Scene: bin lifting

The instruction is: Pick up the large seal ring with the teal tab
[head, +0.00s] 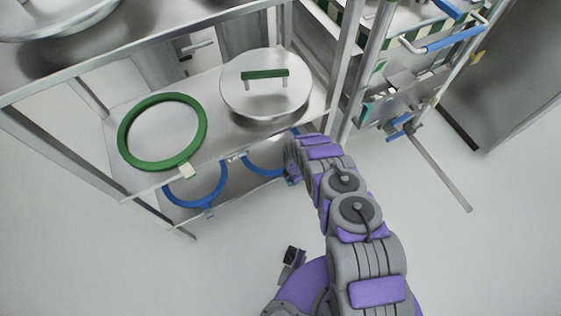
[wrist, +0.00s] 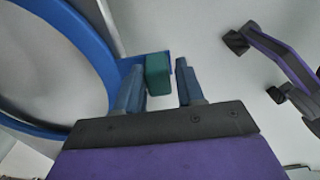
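A blue seal ring (wrist: 75,30) fills the left of the wrist view, with a teal tab (wrist: 158,73) on its edge. In the head view this appears to be the right blue ring (head: 262,170) on the lower shelf, partly hidden by the upper shelf and my arm. My gripper (wrist: 160,85) is open, its two blue-grey fingers on either side of the tab. The tab sits close to the left finger, with a clear gap to the right finger. In the head view my gripper (head: 292,165) is at the rack's front edge, its fingertips hard to make out.
Another blue ring (head: 196,187) lies left on the lower shelf. A green ring (head: 122,140) with a cream tab and a round metal lid (head: 240,98) with a green handle are on the upper shelf (head: 215,142). A rack post (head: 350,75) stands right of the lid. The front floor is clear.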

